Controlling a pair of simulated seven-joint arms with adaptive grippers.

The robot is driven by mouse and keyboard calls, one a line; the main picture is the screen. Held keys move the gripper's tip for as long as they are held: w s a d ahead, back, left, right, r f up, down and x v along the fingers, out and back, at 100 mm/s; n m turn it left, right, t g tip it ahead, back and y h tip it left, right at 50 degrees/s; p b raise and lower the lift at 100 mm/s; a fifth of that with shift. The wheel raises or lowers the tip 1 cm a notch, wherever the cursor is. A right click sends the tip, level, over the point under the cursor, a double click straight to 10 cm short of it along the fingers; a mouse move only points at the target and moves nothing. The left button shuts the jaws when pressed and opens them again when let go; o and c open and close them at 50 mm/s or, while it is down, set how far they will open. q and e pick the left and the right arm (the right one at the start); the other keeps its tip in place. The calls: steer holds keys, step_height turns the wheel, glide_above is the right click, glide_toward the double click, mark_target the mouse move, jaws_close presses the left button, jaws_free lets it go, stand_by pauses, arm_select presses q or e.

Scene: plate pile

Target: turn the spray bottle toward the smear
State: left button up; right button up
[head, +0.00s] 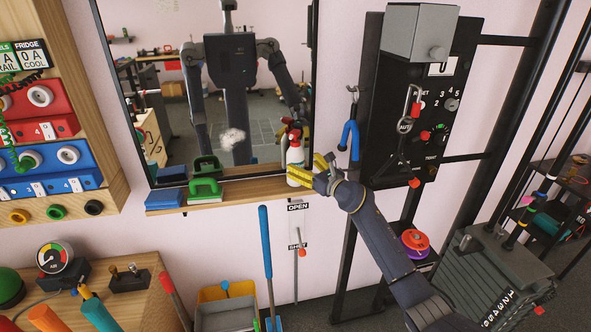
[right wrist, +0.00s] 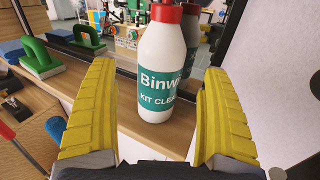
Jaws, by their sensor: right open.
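The spray bottle (head: 294,158) is white with a red head and a teal label. It stands upright on the wooden shelf, close to the mirror. A whitish smear (head: 232,138) marks the mirror's glass, left of the bottle. My right gripper (head: 308,175) is open, with its yellow fingers on either side of the bottle. In the right wrist view the bottle (right wrist: 163,75) stands between the fingers (right wrist: 158,72), with gaps on both sides. Its head is cut off there, so I cannot tell the nozzle's direction. My left gripper is out of view.
The mirror (head: 180,110) reflects my body and the room. A green-handled block (head: 205,190) and a blue block (head: 165,198) lie on the shelf (head: 240,190) left of the bottle. A blue hook-hung tool (head: 350,135) and a dark control panel (head: 415,110) are to the right.

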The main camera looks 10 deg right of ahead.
mark_target(295, 158)
steer(key=shift+x, duration=2.45)
steer(key=shift+c, duration=0.2)
steer(key=c, duration=1.5)
steer(key=shift+r, duration=0.1)
steer(key=shift+c, duration=0.6)
steer(key=shift+r, duration=0.1)
